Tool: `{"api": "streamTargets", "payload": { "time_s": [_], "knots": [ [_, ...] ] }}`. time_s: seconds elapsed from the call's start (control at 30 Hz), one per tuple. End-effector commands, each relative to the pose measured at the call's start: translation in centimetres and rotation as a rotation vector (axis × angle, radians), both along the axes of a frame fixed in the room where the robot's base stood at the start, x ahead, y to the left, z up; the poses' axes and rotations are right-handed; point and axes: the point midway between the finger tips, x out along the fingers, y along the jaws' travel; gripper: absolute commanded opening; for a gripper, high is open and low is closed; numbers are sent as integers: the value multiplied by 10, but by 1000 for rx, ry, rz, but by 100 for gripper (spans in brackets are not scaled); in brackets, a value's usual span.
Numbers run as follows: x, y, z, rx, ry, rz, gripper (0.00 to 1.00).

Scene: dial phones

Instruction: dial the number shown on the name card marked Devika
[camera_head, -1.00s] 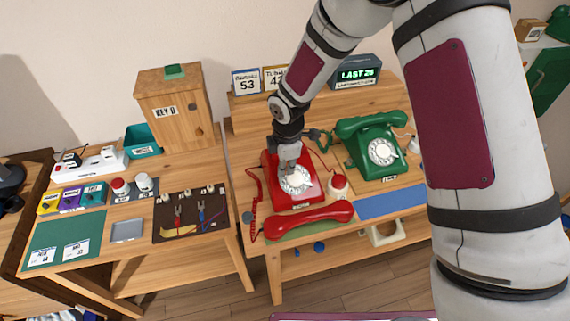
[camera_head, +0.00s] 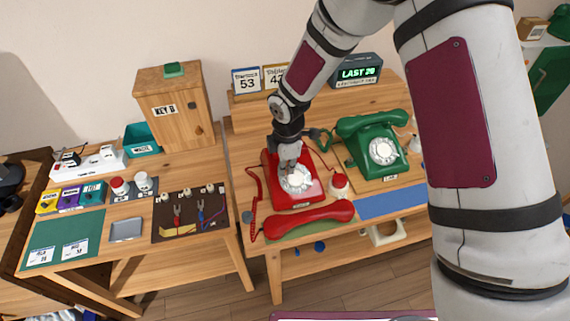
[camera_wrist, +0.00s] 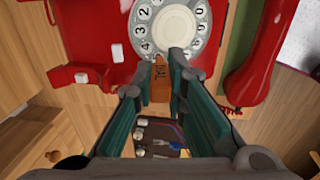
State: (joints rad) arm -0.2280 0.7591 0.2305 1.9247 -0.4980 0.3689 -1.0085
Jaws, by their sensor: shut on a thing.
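The red phone (camera_head: 312,192) with its white rotary dial (camera_head: 297,180) sits on the table. Its red handset (camera_head: 310,219) lies off the hook in front. My gripper (camera_head: 288,163) is over the upper left of the dial. In the wrist view, my gripper (camera_wrist: 165,75) is shut on an orange-brown piece (camera_wrist: 160,82) with dark letters, at the dial's (camera_wrist: 174,25) edge. Whether its tip sits in a finger hole is hidden. A card reading 53 (camera_head: 246,80) and a yellow-edged card (camera_head: 275,76) stand behind, names unclear. A display (camera_head: 356,73) reads LAST, then 20 or 26.
A green phone (camera_head: 372,142) stands right of the red one, with its handset on. A red-and-white pot (camera_head: 338,187) is close to the red phone's right side. A wooden cabinet (camera_head: 172,105) and a pliers board (camera_head: 190,213) are on the left table.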

Motion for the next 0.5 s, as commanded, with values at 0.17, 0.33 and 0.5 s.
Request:
{"api": "streamTargets", "payload": {
  "time_s": [0.17, 0.33, 0.5],
  "knots": [
    [2, 0, -4, 0, 0, 0, 0],
    [3, 1, -6, 0, 1, 0, 0],
    [3, 1, -7, 0, 0, 0, 0]
  ]
}}
